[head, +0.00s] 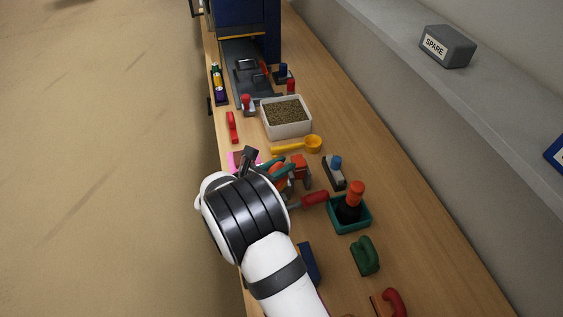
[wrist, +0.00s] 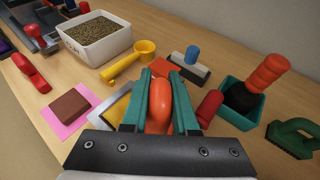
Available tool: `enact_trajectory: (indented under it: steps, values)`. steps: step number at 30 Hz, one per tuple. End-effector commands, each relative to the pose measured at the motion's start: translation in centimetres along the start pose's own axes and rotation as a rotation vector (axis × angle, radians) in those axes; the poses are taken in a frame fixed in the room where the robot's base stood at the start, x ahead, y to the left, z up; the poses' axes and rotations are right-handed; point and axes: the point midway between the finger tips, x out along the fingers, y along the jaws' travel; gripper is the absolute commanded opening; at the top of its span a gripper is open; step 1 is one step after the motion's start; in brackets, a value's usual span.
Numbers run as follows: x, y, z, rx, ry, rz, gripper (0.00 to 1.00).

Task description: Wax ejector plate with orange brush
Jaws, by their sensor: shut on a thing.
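My gripper (wrist: 161,88) has teal fingers shut on a rounded orange handle (wrist: 158,104), which looks like the orange brush. Its lower end is hidden by the fingers. In the head view my gripper (head: 285,170) is low over the bench, partly behind my wrist. A dark grey plate assembly (head: 246,66) lies at the far end before a blue machine; I cannot tell which part is the ejector plate. A teal tray (wrist: 232,116) at the right holds a dark round thing with an orange-red handle (wrist: 267,72).
A white bin of brown granules (wrist: 97,37), a yellow scoop (wrist: 128,62) and a blue-knobbed block (wrist: 190,67) stand beyond. A brown block (wrist: 70,105) lies on a pink sheet. A green-handled brush (wrist: 292,136) lies right. Bare wood runs along the bench's right side.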

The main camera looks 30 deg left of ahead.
Motion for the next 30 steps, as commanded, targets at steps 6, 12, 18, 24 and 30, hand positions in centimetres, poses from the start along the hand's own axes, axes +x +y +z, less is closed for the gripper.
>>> enact_trajectory:
  steps: [6, 12, 18, 24, 30]
  values:
    - [1.1, 1.6, 0.4, 0.0, 0.001, 0.0, 0.0]
    - [2.1, 3.0, 0.8, 0.0, 0.001, 0.0, 0.0]
    - [3.1, 4.5, 1.1, 0.0, 0.001, 0.0, 0.0]
    - [2.4, 4.8, 3.3, 0.001, 0.001, 0.0, 0.0]
    - [1.8, 4.8, 5.0, 0.001, 0.0, 0.001, 0.0]
